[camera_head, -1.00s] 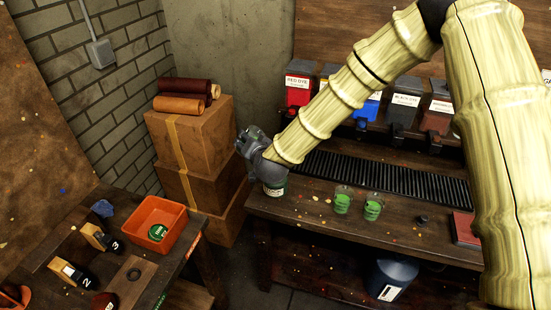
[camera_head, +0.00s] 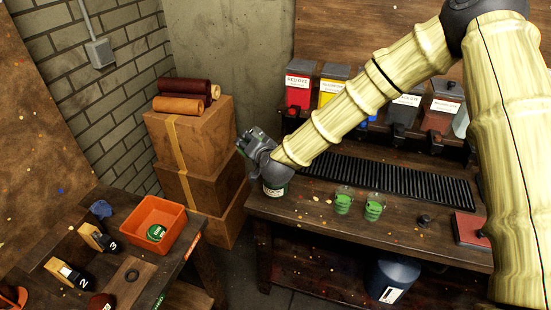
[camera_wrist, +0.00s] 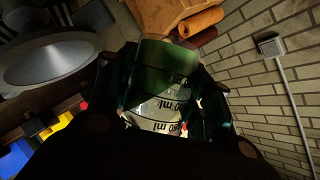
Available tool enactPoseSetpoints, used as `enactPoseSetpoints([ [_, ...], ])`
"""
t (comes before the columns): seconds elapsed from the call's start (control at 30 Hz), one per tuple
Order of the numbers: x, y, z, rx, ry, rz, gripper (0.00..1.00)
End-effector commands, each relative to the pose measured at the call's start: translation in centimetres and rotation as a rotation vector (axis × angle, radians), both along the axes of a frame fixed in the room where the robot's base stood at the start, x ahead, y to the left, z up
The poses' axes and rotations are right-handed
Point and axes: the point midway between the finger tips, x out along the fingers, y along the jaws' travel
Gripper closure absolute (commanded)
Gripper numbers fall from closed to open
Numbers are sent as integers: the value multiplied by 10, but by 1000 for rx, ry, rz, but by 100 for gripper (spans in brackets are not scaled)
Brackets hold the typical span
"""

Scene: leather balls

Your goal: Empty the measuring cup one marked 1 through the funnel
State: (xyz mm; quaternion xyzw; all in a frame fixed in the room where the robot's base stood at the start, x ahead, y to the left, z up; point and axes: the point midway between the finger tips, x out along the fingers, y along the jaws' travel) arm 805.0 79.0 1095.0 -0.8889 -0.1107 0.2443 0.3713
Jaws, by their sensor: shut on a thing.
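My gripper (camera_head: 250,143) is at the left end of the back bench, above a jar with a green label (camera_head: 275,187). In the wrist view, its fingers are shut around a clear measuring cup (camera_wrist: 165,92) with dark ml markings and green in it. No number 1 is readable on the cup. A wide grey funnel (camera_wrist: 62,55) shows at the upper left of the wrist view, beside the cup and apart from it in the picture. Two more cups with green contents (camera_head: 343,203) (camera_head: 374,207) stand on the bench.
Dye dispensers, including red (camera_head: 299,88) and yellow (camera_head: 331,88), line the back. A black ribbed mat (camera_head: 400,183) lies before them. Cardboard boxes (camera_head: 195,140) stand left of the bench. An orange bin (camera_head: 172,207) is on the left table.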

Motion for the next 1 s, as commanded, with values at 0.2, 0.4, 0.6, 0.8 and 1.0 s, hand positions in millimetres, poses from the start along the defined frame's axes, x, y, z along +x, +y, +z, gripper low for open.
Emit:
enactPoseSetpoints([
  [0.2,0,0,-1,30,6,0,76],
  [0.4,0,0,-4,57,12,0,76],
  [0.6,0,1,-4,83,18,0,76],
  [0.8,0,1,-5,109,22,0,76],
  [1.0,0,2,-7,135,29,0,76],
])
